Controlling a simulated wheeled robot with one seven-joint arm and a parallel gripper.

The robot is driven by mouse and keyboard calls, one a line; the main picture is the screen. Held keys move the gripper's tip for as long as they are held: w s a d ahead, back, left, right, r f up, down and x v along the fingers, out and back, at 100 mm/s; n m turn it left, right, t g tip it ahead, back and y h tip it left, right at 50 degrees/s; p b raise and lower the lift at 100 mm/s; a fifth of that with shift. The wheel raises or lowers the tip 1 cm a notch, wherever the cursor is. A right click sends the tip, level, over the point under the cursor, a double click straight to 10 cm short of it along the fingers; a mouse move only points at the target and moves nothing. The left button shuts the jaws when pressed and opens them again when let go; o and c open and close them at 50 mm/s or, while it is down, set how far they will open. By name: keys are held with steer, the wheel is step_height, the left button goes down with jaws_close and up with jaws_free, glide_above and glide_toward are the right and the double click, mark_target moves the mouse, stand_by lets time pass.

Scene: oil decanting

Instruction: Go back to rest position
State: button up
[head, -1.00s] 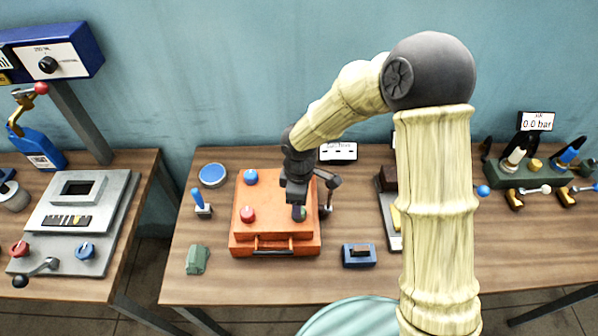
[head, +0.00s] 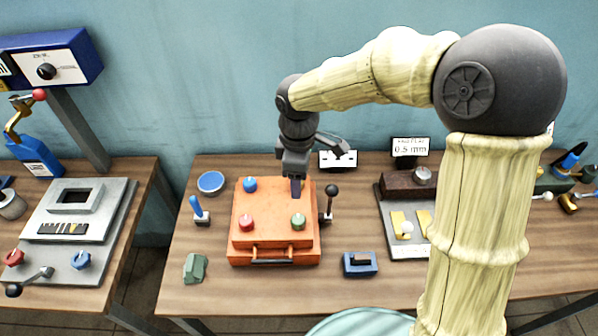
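My gripper (head: 296,186) points down above the back right part of the orange box (head: 275,256). It appears clear of the box's knobs. The fingers are dark and small, so I cannot tell whether they are open or shut, and I see nothing held. On the box top are a red knob (head: 246,223), a green knob (head: 298,221) and a blue knob (head: 250,184). A black-knobbed lever (head: 330,203) stands at the box's right side.
A blue round dish (head: 210,183), a blue-handled tool (head: 197,209), a green block (head: 195,267) and a blue block (head: 360,264) stand around the box. A gauge station (head: 408,248) is to the right, partly behind my arm. The front middle of the table is clear.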

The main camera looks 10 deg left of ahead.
steer(key=s+d+f+m+t, duration=0.1)
steer(key=s+d+m, duration=0.2)
steer(key=d+m, duration=0.6)
steer(key=s+d+f+m+t, duration=0.1)
steer(key=s+d+m, duration=0.3)
steer(key=d+m, duration=0.5)
steer(key=d, duration=0.7)
steer(key=shift+d+f+m+t, duration=0.15)
steer(key=shift+d+m+t, duration=0.1)
steer(key=shift+m+t, duration=0.05)
steer(key=shift+s, duration=0.15)
